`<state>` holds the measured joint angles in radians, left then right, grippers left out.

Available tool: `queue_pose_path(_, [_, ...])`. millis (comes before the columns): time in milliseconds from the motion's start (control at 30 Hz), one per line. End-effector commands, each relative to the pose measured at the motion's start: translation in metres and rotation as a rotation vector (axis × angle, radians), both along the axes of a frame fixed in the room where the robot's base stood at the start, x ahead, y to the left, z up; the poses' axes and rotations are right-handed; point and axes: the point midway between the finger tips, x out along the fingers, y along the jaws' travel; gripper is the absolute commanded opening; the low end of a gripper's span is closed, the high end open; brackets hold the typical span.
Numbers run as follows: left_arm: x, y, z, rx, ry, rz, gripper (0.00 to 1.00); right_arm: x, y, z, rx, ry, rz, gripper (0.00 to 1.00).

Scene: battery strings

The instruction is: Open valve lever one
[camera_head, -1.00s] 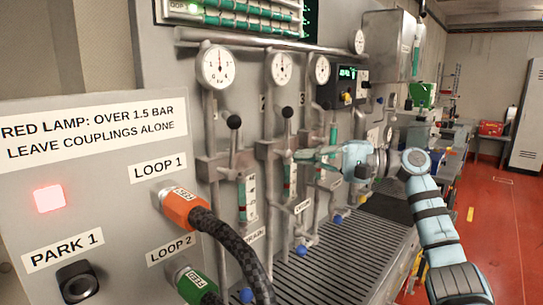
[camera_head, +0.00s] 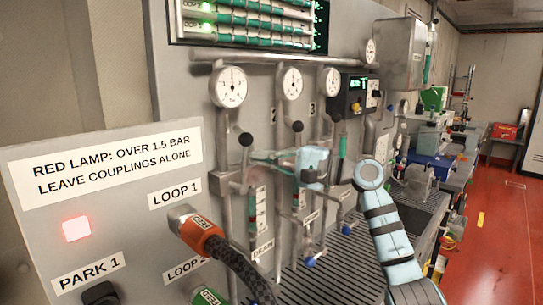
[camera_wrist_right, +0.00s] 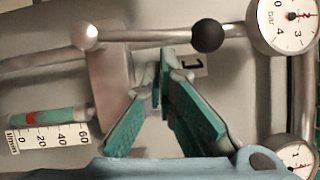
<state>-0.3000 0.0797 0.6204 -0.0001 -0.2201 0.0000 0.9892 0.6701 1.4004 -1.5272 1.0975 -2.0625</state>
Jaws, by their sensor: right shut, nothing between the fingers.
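Valve lever one, a grey rod with a black ball knob (camera_head: 246,139), stands upright on the leftmost pipe under the first gauge (camera_head: 229,86). In the right wrist view its knob (camera_wrist_right: 208,37) and rod (camera_wrist_right: 150,36) lie across the top of the picture. My right gripper (camera_head: 252,156), with green finger pads, is shut and empty close to the lever, just below the knob. In the wrist view its fingertips (camera_wrist_right: 164,62) are close beside the rod; I cannot tell if they touch it. My left gripper is not in view.
Two more levers with black knobs (camera_head: 297,127) stand to the right, behind my gripper. A grey panel (camera_head: 100,205) with a lit red lamp (camera_head: 76,229) and an orange hose coupling (camera_head: 201,236) is in front at left. A slatted tray (camera_head: 345,262) lies below the pipes.

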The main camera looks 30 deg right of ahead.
Motion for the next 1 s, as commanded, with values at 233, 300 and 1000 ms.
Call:
queue_pose_path(233, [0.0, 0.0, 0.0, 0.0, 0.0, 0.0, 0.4, 0.0, 0.0, 0.0, 0.0, 0.0, 0.0, 0.0])
queue_pose_path(300, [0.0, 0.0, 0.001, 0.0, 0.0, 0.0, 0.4, -0.001, 0.002, 0.001, -0.009, -0.003, 0.001, 0.0])
queue_pose_path(1000, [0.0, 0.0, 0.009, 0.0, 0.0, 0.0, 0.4, -0.004, -0.002, 0.007, -0.164, -0.048, -0.01, 0.0])
